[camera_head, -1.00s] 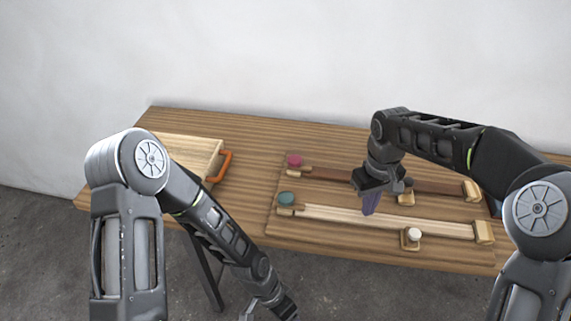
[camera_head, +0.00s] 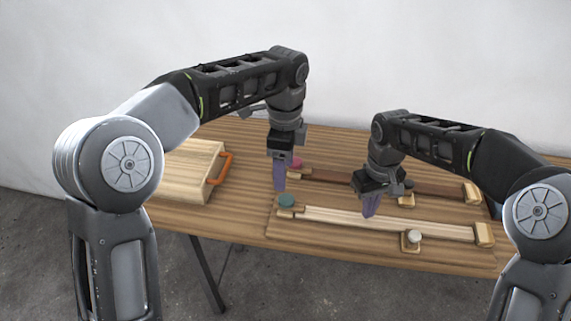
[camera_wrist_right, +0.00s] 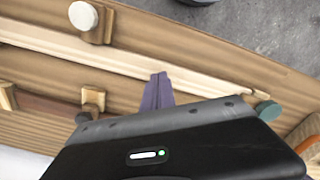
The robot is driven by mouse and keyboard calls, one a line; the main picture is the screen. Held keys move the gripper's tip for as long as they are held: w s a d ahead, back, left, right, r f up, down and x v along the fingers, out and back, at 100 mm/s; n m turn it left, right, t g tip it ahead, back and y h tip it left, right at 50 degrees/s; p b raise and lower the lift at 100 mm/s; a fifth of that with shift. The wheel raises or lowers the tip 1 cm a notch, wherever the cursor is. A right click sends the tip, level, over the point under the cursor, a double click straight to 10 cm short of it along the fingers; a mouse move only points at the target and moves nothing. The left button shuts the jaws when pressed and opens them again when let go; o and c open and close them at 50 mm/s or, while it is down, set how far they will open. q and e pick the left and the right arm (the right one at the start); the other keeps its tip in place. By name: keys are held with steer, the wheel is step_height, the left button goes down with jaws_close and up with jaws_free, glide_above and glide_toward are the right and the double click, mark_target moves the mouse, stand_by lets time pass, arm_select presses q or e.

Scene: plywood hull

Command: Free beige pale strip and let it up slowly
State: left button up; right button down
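The beige pale strip (camera_head: 390,220) lies along the front of a wooden board, between a green knob (camera_head: 286,200) at its left end and a light block (camera_head: 484,233) at its right. A white knob (camera_head: 414,236) on a small block sits at its front edge. In the right wrist view the strip (camera_wrist_right: 60,45) runs past my fingertips. My right gripper (camera_head: 370,208) points down over the strip's middle; its purple fingers (camera_wrist_right: 158,90) look shut and empty. Contact cannot be told. My left gripper (camera_head: 279,181) hangs just behind the green knob; its finger gap does not show.
Behind lies a dark brown strip (camera_head: 335,176) with a pink knob (camera_head: 296,163) and a grey knob (camera_head: 408,184). A pale wooden box (camera_head: 185,170) with an orange handle (camera_head: 221,176) stands at the table's left. The table's front left is bare.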

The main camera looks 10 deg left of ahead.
mark_target(286, 199)
arm_select(q)
steer(key=shift+w+d+r, duration=0.2)
steer(key=shift+w+r, duration=0.05)
step_height(286, 199, down, 12)
steer(key=shift+f, duration=0.1)
stand_by(0.7)
jaws_close()
stand_by(0.6)
arm_select(e)
steer(key=shift+f, duration=0.2)
